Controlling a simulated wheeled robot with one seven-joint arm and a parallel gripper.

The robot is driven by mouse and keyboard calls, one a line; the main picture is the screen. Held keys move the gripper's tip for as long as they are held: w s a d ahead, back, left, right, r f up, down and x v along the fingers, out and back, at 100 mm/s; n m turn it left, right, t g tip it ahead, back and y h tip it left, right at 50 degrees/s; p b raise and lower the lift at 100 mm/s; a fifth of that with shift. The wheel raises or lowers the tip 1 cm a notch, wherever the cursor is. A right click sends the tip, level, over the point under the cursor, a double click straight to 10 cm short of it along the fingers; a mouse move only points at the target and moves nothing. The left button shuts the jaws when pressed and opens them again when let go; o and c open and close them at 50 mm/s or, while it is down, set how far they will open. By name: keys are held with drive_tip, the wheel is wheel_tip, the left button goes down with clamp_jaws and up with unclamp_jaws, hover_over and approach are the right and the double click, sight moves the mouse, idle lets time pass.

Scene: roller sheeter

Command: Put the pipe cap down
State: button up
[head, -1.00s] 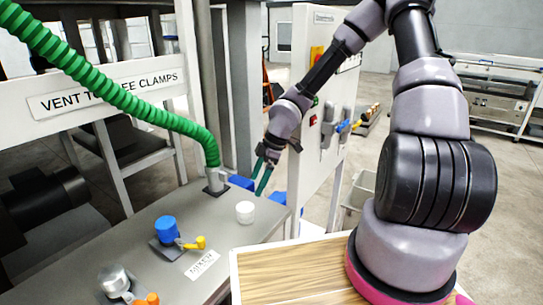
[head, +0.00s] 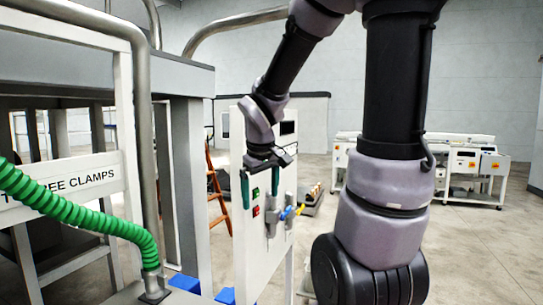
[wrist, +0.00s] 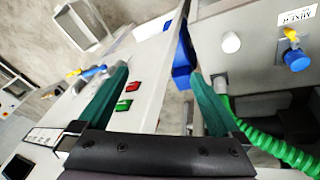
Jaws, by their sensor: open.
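A short white round piece, which looks like the pipe cap (wrist: 231,42), stands on the grey steel surface (wrist: 262,62) in the wrist view. It is out of the head view. My gripper (head: 260,188) has two green fingers spread wide apart, with nothing between them. In the head view it hangs in front of the white control panel, pointing down. In the wrist view the open fingers (wrist: 158,75) are apart from the cap, which lies beyond the right finger.
The ribbed green hose (head: 75,212) joins a metal pipe fitting at left. The white panel (head: 258,255) carries buttons and a blue-yellow handle (head: 288,213). Blue bins (head: 185,283) sit low behind. A blue knob (wrist: 296,60) with a yellow valve is near the cap.

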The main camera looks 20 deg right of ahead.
drive_tip(key=s+a+r+m+t+y, duration=0.1)
drive_tip(key=s+r+m+t+y, duration=0.2)
drive_tip(key=s+r+m, duration=0.4)
drive_tip(key=s+r, duration=0.3)
drive_tip(key=r, duration=0.1)
drive_tip(key=shift+a+r+y, duration=0.2)
drive_tip(key=shift+r+y, duration=0.1)
drive_tip(key=shift+r, duration=0.05)
